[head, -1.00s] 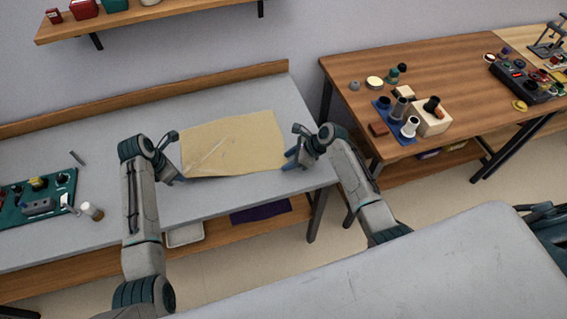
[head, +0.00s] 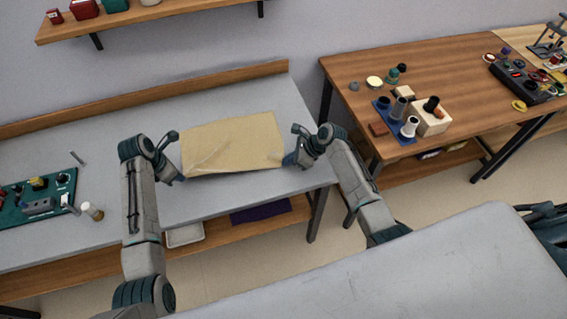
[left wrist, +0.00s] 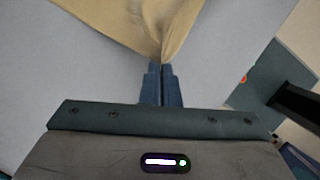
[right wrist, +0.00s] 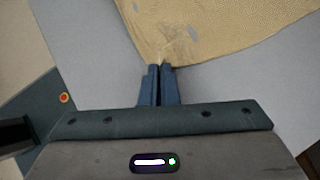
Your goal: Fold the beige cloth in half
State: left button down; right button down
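The beige cloth (head: 235,142) lies on the grey table, spread out, with creases running from its near left corner. My left gripper (head: 182,179) is at that near left corner. In the left wrist view its fingers (left wrist: 161,72) are shut on the cloth's gathered tip (left wrist: 160,50). My right gripper (head: 287,162) is at the near right corner. In the right wrist view its fingers (right wrist: 159,74) are shut on the other corner (right wrist: 160,55), which is puckered there.
The grey table (head: 225,197) is clear around the cloth. A green board with parts (head: 35,208) and a small white-capped jar (head: 92,211) are at the left. A raised wooden edge (head: 150,98) runs along the back. A wooden table (head: 440,75) with several items stands at the right.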

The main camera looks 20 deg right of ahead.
jog(key=shift+r, duration=2.5)
pick_arm(q)
jog(key=shift+w, duration=0.1)
